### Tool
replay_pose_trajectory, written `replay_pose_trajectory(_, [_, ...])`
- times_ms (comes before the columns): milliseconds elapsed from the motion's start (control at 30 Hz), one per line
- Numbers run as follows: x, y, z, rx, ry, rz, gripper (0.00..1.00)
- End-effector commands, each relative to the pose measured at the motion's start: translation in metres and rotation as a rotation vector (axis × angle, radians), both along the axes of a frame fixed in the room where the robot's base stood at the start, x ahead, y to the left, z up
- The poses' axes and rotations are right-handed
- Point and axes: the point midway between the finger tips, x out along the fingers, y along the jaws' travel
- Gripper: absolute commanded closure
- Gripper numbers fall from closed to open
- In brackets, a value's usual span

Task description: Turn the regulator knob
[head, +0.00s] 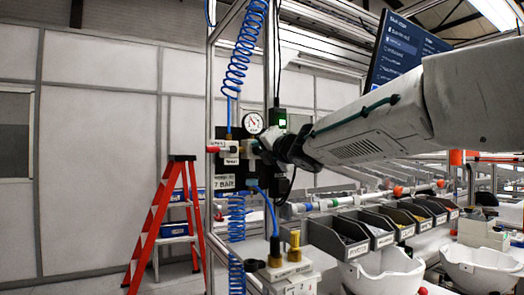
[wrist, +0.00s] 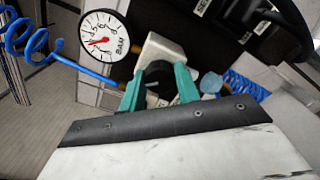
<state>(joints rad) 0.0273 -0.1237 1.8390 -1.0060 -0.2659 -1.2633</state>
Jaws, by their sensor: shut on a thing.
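The black regulator knob (wrist: 157,76) sits on the pale regulator body (wrist: 160,47) in the wrist view. My gripper (wrist: 159,84) is shut on the knob, with one teal finger on each side of it. In the head view my gripper (head: 264,146) reaches in from the right to the regulator on the dark panel, and the knob is mostly hidden there. A round white pressure gauge (head: 253,123) is mounted just above; it also shows in the wrist view (wrist: 104,36) with a red needle.
Blue coiled hoses (head: 240,55) hang above and below the panel on a metal frame. A red stepladder (head: 169,215) stands at the left. Grey bins (head: 339,236) and white helmet shells (head: 482,268) are at the lower right, under my arm.

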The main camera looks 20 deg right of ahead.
Motion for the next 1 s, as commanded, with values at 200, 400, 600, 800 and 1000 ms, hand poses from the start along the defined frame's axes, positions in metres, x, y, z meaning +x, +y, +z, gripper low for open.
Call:
replay_pose_trajectory(200, [0.0, -0.0005, -0.0006, 0.164, 0.033, -0.001, 0.91])
replay_pose_trajectory(400, [-0.0001, -0.0008, -0.0011, 0.35, 0.071, -0.001, 0.91])
replay_pose_trajectory(600, [0.0, -0.0009, -0.0014, 0.536, 0.108, -0.002, 0.91])
replay_pose_trajectory(800, [0.0001, -0.001, -0.0018, 0.723, 0.145, -0.002, 0.91])
replay_pose_trajectory(1000, [0.0001, -0.0009, -0.0022, 0.909, 0.182, -0.002, 0.91])
